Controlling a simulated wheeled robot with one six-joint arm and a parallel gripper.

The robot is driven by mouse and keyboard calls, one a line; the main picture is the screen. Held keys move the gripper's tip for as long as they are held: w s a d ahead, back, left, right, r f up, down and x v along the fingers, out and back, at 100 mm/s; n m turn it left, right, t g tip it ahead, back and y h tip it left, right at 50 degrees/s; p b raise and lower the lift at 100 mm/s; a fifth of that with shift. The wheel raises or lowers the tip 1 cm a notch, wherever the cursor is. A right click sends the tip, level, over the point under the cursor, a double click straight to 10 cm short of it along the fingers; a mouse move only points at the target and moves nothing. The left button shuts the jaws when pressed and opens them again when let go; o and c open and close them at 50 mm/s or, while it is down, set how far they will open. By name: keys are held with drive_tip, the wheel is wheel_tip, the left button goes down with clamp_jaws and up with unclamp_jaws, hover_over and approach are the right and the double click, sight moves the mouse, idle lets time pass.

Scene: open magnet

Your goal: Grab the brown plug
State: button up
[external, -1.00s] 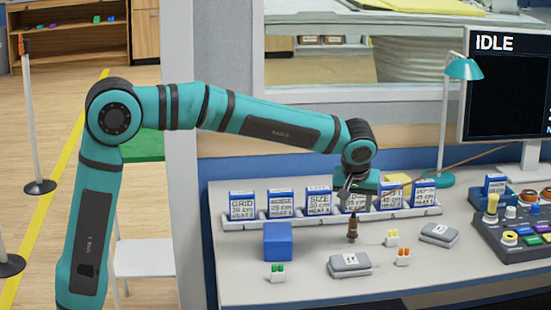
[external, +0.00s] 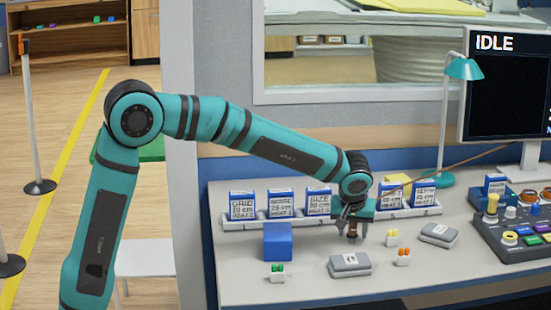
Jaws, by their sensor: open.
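The brown plug (external: 352,231) stands on the grey desk, in front of the row of blue-and-white boxes. My gripper (external: 352,225) points down from the arm's end and is low over the plug, with its fingers on either side of the plug's upper part. The jaws are open. The fingers hide part of the plug, and I cannot tell whether they touch it.
A blue cube (external: 278,242) stands to the left. Grey boxes (external: 350,265) (external: 439,234) and small green (external: 277,270), orange (external: 402,255) and yellow (external: 392,237) pieces lie nearby. The box rack (external: 240,223) is behind; a control panel (external: 515,236) is at right.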

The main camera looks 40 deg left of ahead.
drive_tip(key=c, duration=1)
drive_tip(key=shift+o, duration=0.2)
